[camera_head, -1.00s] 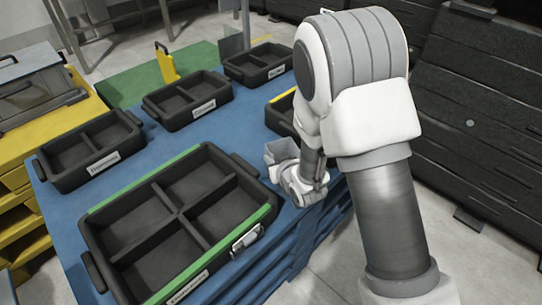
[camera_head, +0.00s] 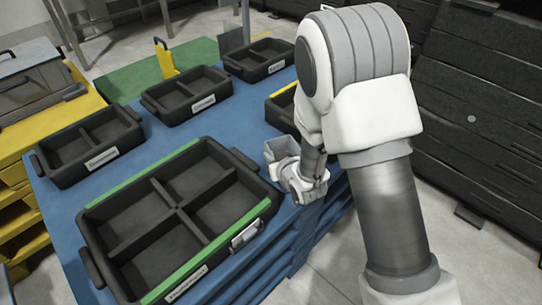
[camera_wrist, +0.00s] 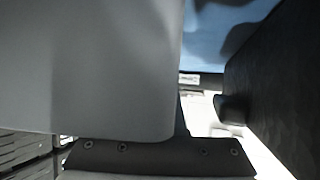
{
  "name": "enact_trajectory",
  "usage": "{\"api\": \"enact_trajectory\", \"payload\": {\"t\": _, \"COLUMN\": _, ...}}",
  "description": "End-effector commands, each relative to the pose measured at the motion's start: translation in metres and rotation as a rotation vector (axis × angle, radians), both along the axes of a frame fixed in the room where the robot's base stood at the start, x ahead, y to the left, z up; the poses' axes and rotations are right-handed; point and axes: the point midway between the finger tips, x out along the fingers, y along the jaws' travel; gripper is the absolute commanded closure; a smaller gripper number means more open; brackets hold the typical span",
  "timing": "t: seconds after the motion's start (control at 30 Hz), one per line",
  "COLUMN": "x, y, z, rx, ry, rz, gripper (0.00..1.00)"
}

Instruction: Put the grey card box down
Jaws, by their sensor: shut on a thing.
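The grey card box (camera_head: 281,148) is small and open-topped. In the head view it is at the right side of the blue table, just right of the big four-compartment tray. My gripper (camera_head: 284,165) is shut on its near side. In the wrist view the box's pale grey wall (camera_wrist: 90,65) fills the left half, close to the lens. A dark bar with screws runs along the bottom of that view. I cannot tell whether the box's base touches the table; my arm hides part of the area.
The black four-compartment tray (camera_head: 246,166) with green strips lies left of the box. A black tray with a yellow strip (camera_head: 279,112) is just behind it. More two-compartment trays (camera_head: 150,103) stand farther back. Blue tabletop (camera_head: 135,160) shows between trays.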

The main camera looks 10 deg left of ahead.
Motion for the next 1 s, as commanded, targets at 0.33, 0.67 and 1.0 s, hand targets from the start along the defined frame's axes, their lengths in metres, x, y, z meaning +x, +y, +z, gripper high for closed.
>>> {"api": "enact_trajectory", "payload": {"t": 0.33, "x": 0.000, "y": 0.000, "z": -0.001, "rx": 0.001, "ry": -0.001, "rz": 0.000, "gripper": 0.59}}
{"api": "enact_trajectory", "payload": {"t": 0.67, "x": -0.005, "y": -0.005, "z": 0.004, "rx": 0.000, "ry": 0.001, "rz": -0.001, "gripper": 0.59}}
{"api": "enact_trajectory", "payload": {"t": 1.0, "x": -0.053, "y": -0.041, "z": 0.039, "rx": -0.001, "ry": 0.001, "rz": -0.002, "gripper": 0.59}}
